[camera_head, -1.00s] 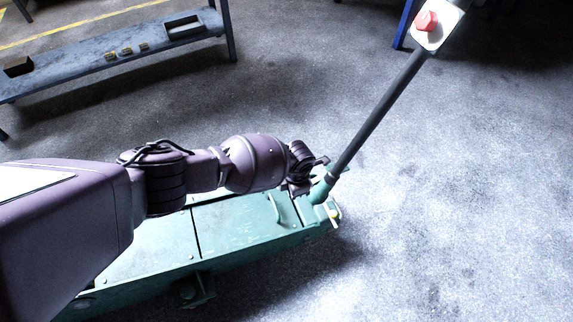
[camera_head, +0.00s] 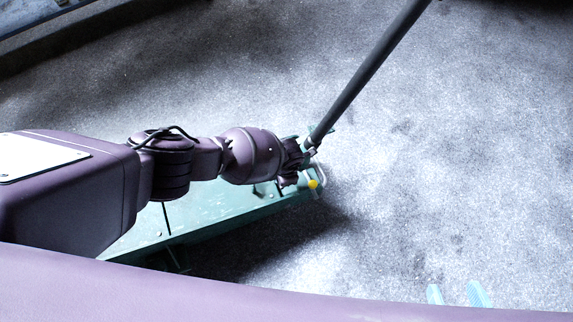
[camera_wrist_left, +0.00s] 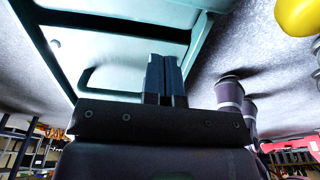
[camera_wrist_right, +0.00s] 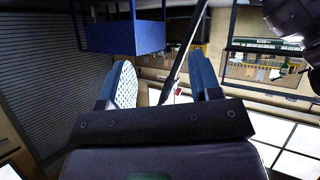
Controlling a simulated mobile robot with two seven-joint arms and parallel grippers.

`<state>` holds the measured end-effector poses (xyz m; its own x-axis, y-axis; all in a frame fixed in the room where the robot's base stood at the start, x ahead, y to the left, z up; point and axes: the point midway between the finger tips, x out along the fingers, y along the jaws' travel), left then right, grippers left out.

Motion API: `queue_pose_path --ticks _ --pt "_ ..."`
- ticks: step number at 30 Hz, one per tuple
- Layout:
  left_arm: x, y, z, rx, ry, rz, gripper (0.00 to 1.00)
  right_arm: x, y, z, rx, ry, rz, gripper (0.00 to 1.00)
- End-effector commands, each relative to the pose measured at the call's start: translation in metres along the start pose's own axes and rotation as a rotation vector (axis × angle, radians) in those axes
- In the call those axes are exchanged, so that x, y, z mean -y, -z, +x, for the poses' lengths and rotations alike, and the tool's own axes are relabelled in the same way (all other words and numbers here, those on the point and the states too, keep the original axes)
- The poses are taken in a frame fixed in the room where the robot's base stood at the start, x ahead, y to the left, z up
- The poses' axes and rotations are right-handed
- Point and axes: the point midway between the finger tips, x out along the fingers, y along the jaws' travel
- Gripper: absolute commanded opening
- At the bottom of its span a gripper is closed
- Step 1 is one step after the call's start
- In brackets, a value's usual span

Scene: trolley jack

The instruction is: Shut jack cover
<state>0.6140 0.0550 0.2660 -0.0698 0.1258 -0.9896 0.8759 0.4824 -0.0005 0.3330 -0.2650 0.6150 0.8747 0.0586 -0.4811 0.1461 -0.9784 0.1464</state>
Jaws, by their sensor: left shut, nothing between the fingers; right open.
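The green trolley jack (camera_head: 235,212) lies on the floor at lower left, partly behind my left arm. Its flat top cover (camera_head: 190,208) is partly hidden; the head view does not show clearly whether it is fully down. The left wrist view shows a pale green panel (camera_wrist_left: 110,50) with a dark bar handle in a green frame. My left gripper (camera_wrist_left: 164,78) is shut and empty over this panel, right of the handle; contact cannot be told. In the head view it (camera_head: 291,180) is by the jack's lever base. My right gripper (camera_head: 458,294) is open and empty at lower right, away from the jack.
The jack's long dark lever (camera_head: 365,72) rises to the upper right beside my left gripper. A yellow knob (camera_head: 313,184) sits at the jack's end. A bench edge (camera_head: 45,25) is at upper left. The floor to the right is clear.

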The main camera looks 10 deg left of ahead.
Motion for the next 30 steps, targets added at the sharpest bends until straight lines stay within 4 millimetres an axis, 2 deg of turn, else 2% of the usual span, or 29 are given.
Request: queue_pose_path --ticks 6,22,26,30 --pt "0.001 0.006 0.011 -0.027 0.000 0.000 0.00 -0.003 0.004 0.000 -0.023 -0.011 0.006 0.58" --pt "0.000 0.007 0.012 -0.031 -0.001 0.000 0.00 -0.001 0.002 -0.001 -0.021 -0.013 0.013 0.58" --pt "-0.003 0.008 0.007 -0.030 -0.003 -0.001 0.00 -0.001 0.004 -0.001 -0.020 -0.012 0.011 0.58" --pt "-0.012 0.011 -0.011 -0.027 -0.009 -0.006 0.00 0.001 0.003 -0.002 0.016 0.005 -0.012 0.58"
